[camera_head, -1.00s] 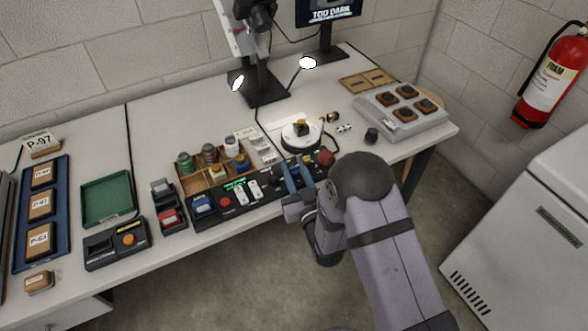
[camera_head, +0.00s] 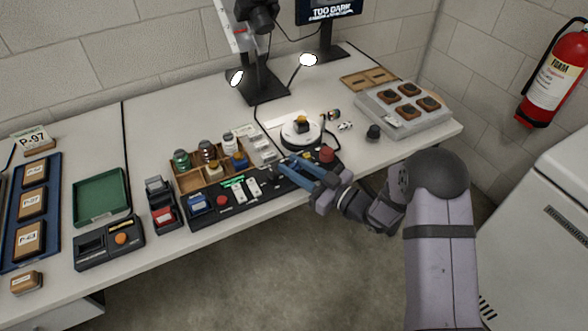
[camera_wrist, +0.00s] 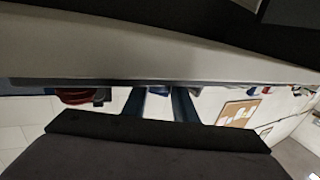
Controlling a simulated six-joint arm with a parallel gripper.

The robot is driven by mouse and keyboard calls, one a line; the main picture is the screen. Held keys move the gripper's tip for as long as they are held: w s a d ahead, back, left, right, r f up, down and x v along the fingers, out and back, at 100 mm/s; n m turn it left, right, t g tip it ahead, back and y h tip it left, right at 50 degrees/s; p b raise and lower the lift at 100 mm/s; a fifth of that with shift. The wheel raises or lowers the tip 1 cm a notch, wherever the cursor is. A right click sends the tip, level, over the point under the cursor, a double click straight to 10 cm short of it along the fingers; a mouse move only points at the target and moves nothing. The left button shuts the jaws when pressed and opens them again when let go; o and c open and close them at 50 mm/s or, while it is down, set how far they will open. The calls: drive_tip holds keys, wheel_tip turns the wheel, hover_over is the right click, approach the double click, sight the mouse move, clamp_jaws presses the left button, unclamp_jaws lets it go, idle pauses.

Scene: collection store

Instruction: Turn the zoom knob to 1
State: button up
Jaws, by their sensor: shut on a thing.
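The black control panel (camera_head: 212,212) lies along the front edge of the table, with a blue button, a red button, white sliders and a green lit display on it. My gripper (camera_head: 287,168) reaches over the panel's right part from the right, its blue fingers pointing left. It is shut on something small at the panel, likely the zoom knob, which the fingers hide. No knob marking or number is readable. In the wrist view, the two fingers (camera_wrist: 162,103) stand slightly apart, and their tips run behind a dark edge.
A red mushroom-shaped button (camera_head: 327,154) stands close behind the fingers. A white round stage (camera_head: 300,138) lies behind it. The monitor (camera_head: 328,12) reads "TOO DARK". A grey tray (camera_head: 372,108) stands at right.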

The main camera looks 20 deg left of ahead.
sight(298, 170)
drive_tip(key=shift+n+g+y, duration=0.3)
drive_tip(key=shift+n+g, duration=0.1)
drive_tip(key=shift+g, duration=0.2)
drive_tip(key=o, duration=0.7)
drive_tip(key=shift+o, duration=0.2)
drive_tip(key=shift+b+v, duration=0.55)
drive_tip(key=shift+v, duration=3.1)
